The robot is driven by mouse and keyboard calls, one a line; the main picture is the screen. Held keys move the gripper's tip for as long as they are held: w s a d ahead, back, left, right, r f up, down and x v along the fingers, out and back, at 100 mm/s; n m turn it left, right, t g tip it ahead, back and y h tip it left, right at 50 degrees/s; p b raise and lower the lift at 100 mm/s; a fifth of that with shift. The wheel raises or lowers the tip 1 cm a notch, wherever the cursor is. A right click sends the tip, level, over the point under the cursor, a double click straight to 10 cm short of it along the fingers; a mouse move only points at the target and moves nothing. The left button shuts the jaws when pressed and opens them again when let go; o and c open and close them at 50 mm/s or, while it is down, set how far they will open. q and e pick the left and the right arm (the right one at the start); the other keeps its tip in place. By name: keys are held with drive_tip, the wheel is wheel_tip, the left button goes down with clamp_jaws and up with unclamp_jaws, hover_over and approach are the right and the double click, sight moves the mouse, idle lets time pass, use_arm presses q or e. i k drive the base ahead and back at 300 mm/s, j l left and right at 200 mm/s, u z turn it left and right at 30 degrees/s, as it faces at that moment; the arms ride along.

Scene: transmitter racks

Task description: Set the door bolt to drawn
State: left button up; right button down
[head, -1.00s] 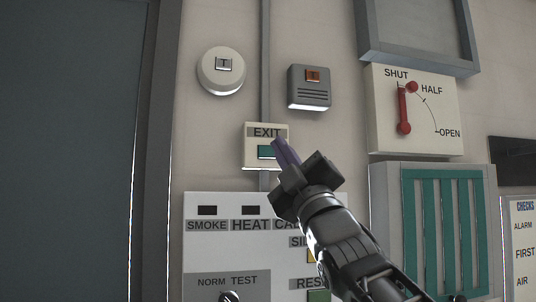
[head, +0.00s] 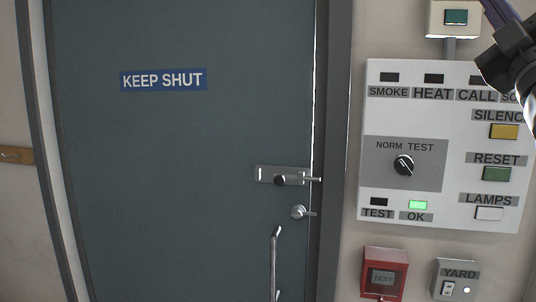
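Whether the tip sits inside a keeper is too small to tell. My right gripper (head: 492,14) is at the top right corner, over the wall panel side and well away from the bolt. Its fingertips are cut off by the picture edge. My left gripper is not in view.
Below the bolt are a round lock with a small lever (head: 298,212) and a long pull handle (head: 274,265). Right of the frame are an alarm panel (head: 440,215), a red TEST box (head: 385,259) and a YARD switch (head: 456,285). A KEEP SHUT sign (head: 163,79) is on the door.

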sight(279, 179)
drive_tip(key=k+j, duration=0.1)
drive_tip(key=k, duration=0.75)
drive_tip(key=j, duration=0.05)
